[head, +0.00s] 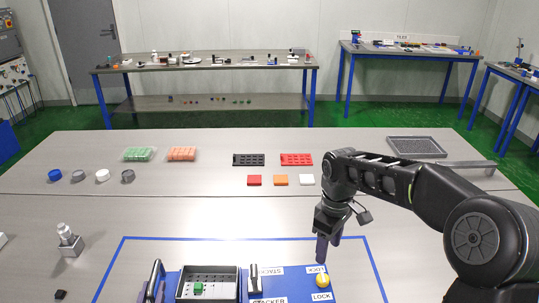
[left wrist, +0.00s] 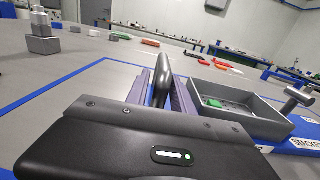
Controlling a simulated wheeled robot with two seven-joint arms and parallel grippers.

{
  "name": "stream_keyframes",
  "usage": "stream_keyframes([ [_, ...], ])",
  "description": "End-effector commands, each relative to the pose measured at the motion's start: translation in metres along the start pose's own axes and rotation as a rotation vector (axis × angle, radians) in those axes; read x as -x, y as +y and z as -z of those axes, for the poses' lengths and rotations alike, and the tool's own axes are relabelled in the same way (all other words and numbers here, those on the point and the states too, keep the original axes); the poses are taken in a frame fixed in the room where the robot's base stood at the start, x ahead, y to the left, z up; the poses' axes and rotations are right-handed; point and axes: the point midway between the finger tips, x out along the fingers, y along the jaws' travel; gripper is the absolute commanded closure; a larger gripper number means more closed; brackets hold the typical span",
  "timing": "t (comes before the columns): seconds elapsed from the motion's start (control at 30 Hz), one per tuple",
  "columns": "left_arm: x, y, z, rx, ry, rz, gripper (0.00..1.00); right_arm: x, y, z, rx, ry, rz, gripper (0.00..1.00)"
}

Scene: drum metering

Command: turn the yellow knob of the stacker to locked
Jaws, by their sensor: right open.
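The yellow knob (head: 322,281) sits on the right part of the blue stacker panel (head: 295,283), with one white label above it and one reading LOCK below it. Its exact setting is too small to tell. My right gripper (head: 322,254) is open and empty, pointing down just behind the knob and apart from it. The handle (left wrist: 162,78) also stands between the fingers in the left wrist view.
A grey tray (head: 208,270) with a green block (head: 198,288) stands on the panel beside a dark lever (head: 254,279). Blue tape (head: 240,238) borders the area. Coloured blocks, caps and racks lie farther back.

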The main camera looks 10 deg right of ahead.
Motion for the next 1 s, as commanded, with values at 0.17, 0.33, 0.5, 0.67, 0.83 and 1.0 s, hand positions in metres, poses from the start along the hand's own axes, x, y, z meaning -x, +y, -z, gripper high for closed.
stream_keyframes([
  [0.17, 0.0, 0.0, 0.0, 0.0, 0.0, 0.0, 0.58, 0.0, 0.0, 0.0, 0.0, 0.0, 0.0, 0.45],
  [0.33, 0.0, 0.0, 0.0, 0.0, 0.0, 0.0, 0.58, 0.0, 0.0, 0.0, 0.0, 0.0, 0.0, 0.45],
  [0.5, 0.005, 0.0, 0.0, 0.0, 0.001, 0.0, 0.58, 0.0, 0.0, 0.0, 0.0, 0.0, 0.0, 0.45],
  [0.67, 0.025, 0.001, 0.001, 0.001, 0.002, -0.001, 0.58, 0.0, 0.0, 0.0, 0.0, 0.0, 0.0, 0.45],
  [0.83, 0.054, 0.001, 0.001, 0.002, 0.003, -0.001, 0.58, 0.0, 0.0, 0.0, 0.0, 0.0, 0.0, 0.45],
  [1.0, 0.072, 0.001, 0.001, 0.0, 0.002, -0.001, 0.58, 0.0, 0.0, 0.0, 0.0, 0.0, 0.0, 0.45],
])
